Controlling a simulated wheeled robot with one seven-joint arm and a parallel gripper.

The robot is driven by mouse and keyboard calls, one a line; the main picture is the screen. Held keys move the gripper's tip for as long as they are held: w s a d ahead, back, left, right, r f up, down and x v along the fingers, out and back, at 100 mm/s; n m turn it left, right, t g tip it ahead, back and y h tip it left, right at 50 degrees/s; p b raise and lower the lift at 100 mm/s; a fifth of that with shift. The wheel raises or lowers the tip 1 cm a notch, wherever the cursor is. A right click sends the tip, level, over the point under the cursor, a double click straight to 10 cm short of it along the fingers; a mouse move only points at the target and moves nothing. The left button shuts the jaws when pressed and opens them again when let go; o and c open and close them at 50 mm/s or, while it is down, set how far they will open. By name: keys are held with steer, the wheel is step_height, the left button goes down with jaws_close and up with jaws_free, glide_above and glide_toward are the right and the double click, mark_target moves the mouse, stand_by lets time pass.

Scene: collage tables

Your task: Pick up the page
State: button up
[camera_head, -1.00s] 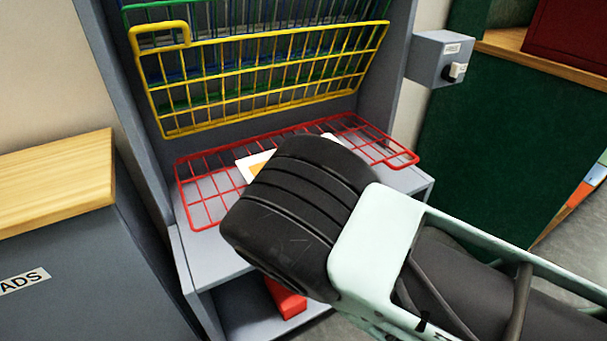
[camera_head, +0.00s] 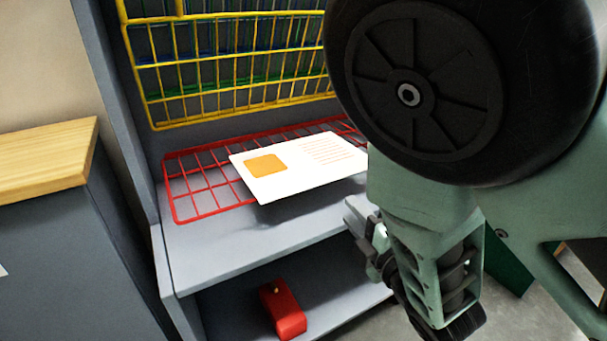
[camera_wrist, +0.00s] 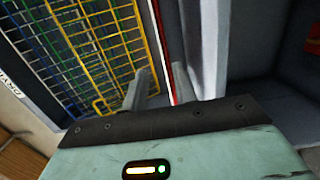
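The page (camera_head: 300,178) is white with an orange square and faint lines of text. It lies over the red wire rack (camera_head: 190,205), and its front edge sticks out past the wires, casting a shadow on the grey shelf. My gripper (camera_head: 362,228) is just beyond the page's front right corner, lower in the picture and apart from it. In the wrist view its two pale fingers (camera_wrist: 160,88) stand apart with a gap between them. The red rack edge (camera_wrist: 158,25) shows edge-on above the gap, with a thin white strip beside it that may be the page.
Yellow, green and blue wire racks (camera_head: 240,70) lean upright behind the red one. A red object (camera_head: 283,308) sits on the lower shelf. A grey cabinet with a wooden top (camera_head: 45,160) stands at left. My arm hides the right side.

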steer(key=shift+b+x, duration=0.9)
steer(key=shift+x, duration=4.2)
steer(key=shift+s+a, duration=0.1)
steer(key=shift+a, duration=0.05)
jaws_close()
